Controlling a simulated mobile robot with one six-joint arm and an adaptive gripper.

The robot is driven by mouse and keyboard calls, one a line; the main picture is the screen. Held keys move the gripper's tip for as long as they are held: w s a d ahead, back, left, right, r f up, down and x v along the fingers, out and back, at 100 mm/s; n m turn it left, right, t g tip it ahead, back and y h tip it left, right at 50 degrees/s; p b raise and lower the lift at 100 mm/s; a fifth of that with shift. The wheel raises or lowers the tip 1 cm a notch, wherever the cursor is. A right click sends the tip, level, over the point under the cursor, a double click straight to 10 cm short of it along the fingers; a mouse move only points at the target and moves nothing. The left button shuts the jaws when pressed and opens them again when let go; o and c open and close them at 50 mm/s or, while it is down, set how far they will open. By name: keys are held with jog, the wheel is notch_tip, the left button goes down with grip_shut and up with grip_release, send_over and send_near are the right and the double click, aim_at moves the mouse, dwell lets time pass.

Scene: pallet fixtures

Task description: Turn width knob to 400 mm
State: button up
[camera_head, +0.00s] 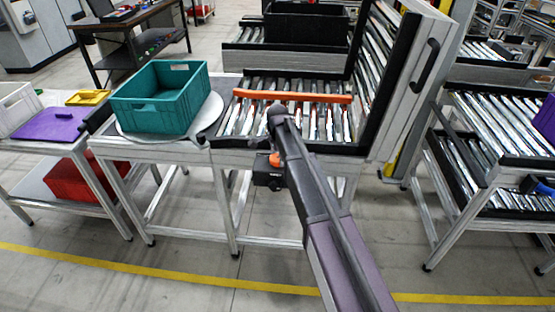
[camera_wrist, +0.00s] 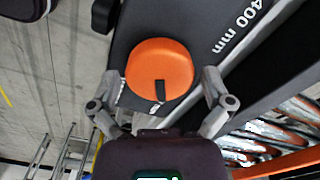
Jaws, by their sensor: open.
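The width knob (camera_wrist: 160,66) is a round orange knob on a dark panel in the wrist view. A black mark (camera_wrist: 160,90) on it points down in the picture, toward my gripper's body. A white "400 mm" label (camera_wrist: 240,30) is printed to the upper right of the knob. My gripper (camera_wrist: 162,80) is open, with one finger on each side of the knob. I cannot tell whether the fingers touch it. In the head view, a bit of orange, likely the knob (camera_head: 275,160), shows beside my arm above a black box (camera_head: 267,179); my fingers are hidden there.
An orange bar (camera_head: 292,96) lies across the roller conveyor (camera_head: 240,122). A teal crate (camera_head: 160,118) stands on a round plate to the left. A tilted roller frame (camera_head: 410,85) rises at the right. Open floor lies in front.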

jog(key=c, duration=0.9)
jog(key=shift+c, duration=0.2)
jog(key=shift+n, duration=0.5)
jog(key=n, duration=0.3)
jog(key=shift+n, duration=0.3)
jog(key=n, duration=1)
jog(key=shift+n, duration=0.4)
jog(key=n, duration=0.4)
jog(key=shift+n, duration=0.4)
